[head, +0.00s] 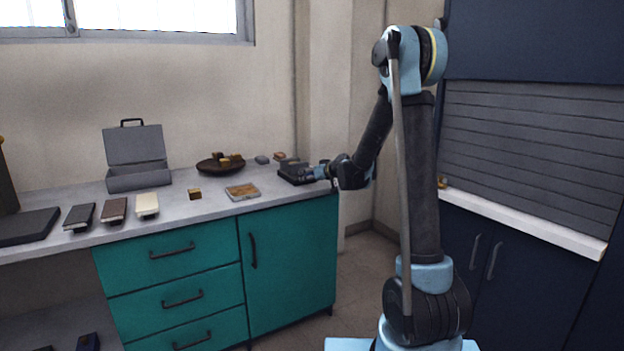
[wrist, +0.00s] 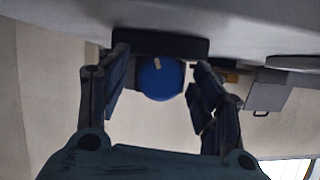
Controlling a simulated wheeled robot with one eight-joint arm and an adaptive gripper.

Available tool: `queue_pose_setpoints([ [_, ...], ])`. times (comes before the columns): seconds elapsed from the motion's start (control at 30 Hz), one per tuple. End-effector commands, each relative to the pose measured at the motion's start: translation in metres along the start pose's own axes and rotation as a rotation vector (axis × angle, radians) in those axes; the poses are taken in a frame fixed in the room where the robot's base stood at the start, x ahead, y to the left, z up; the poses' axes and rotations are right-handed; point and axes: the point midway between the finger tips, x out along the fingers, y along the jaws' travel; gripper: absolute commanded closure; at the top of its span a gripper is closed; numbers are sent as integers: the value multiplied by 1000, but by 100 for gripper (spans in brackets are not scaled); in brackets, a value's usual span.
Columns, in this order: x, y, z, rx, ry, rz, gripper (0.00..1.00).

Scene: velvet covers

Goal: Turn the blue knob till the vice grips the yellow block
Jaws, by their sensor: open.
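The blue knob (wrist: 160,80) faces me in the middle of the wrist view, a round disc with a small pale mark near its edge. The wrist picture is upside down, with the counter at the top. The knob sits against the dark vice (wrist: 160,44), which also shows at the counter's right end in the head view (head: 297,175). My gripper (wrist: 161,71) is open, one finger on each side of the knob. In the head view my gripper (head: 316,172) reaches the vice from the right. I cannot make out a yellow block in the vice.
On the grey counter (head: 180,213) stand a brown bowl (head: 207,168) of yellowish blocks, a small block (head: 195,194), a shallow tray (head: 243,198), an open grey box (head: 137,178) and several dark and pale items at left. Teal drawers (head: 175,281) are below.

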Motion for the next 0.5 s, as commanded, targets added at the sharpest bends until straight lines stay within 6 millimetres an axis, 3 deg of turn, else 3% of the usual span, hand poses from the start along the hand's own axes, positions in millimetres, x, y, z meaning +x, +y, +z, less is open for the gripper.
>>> queue_pose_setpoints([
  [0.1, 0, 0, 0, 0, 0, 0, 40],
  [0.3, 0, 0, 0, 0, 0, 0, 85],
  [0.5, -2, 3, 0, 3, 0, 2, 85],
])
